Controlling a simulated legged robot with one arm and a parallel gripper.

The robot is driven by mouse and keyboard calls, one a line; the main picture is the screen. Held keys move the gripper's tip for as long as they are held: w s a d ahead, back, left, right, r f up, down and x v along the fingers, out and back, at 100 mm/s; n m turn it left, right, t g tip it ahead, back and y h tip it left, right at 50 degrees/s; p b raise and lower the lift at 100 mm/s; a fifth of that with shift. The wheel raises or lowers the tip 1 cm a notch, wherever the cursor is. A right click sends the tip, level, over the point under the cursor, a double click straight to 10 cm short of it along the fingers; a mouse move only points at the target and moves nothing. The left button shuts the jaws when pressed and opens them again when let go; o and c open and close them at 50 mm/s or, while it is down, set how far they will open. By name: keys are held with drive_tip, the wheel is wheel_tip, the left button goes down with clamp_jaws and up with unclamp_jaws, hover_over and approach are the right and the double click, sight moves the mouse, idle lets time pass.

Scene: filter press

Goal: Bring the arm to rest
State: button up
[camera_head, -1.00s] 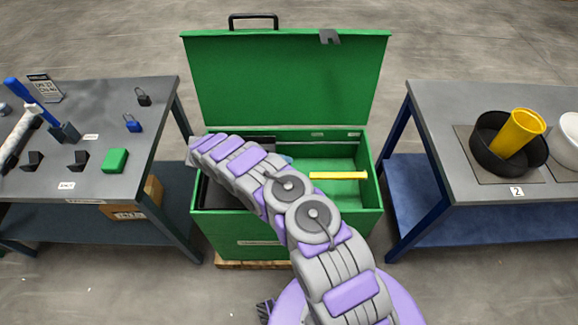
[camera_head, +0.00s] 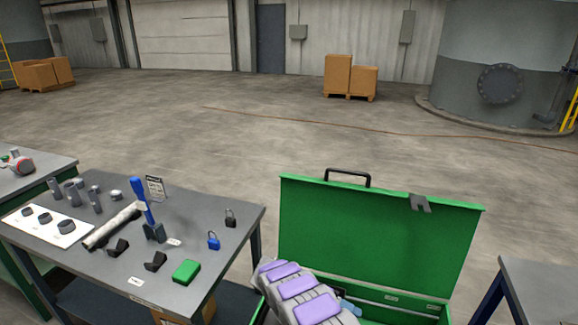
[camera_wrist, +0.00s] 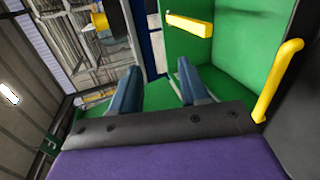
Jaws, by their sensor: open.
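My arm (camera_head: 300,292) shows at the bottom of the head view, in front of the open green chest (camera_head: 380,235) and over its left part. My gripper (camera_wrist: 158,88) shows in the wrist view with its two blue-grey fingers apart and nothing between them. Green chest walls (camera_wrist: 240,45) surround the right side of that view. A yellow bar (camera_wrist: 188,24) lies beyond the fingers, clear of them. A yellow handle-like piece (camera_wrist: 280,80) is at the right. Most of the chest's inside is cut off in the head view.
The left table (camera_head: 205,215) holds a blue-handled tool (camera_head: 141,200), padlocks (camera_head: 213,240) and a green block (camera_head: 186,271). Another table (camera_head: 540,285) stands at the right edge. Open floor lies behind the chest, with cardboard boxes (camera_head: 338,75) far back.

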drive_tip(key=s+d+r+y, duration=0.3)
drive_tip(key=s+r, duration=0.4)
drive_tip(key=r, duration=0.4)
drive_tip(key=s+d+r+y, duration=0.25)
drive_tip(key=s+r, duration=0.35)
drive_tip(key=r, duration=0.5)
drive_tip(key=s+a+r+n+t+y, duration=0.1)
drive_tip(key=s+a+y, duration=0.3)
drive_tip(key=s, duration=0.9)
drive_tip(key=s+a+r+n+t+y, duration=0.2)
drive_tip(key=s+a, duration=0.4)
drive_tip(key=s, duration=0.7)
drive_tip(key=shift+a+r+n+y, duration=0.15)
drive_tip(key=shift+r+n+y, duration=0.15)
drive_tip(key=shift+r+y, duration=0.7)
drive_tip(key=shift+f, duration=0.1)
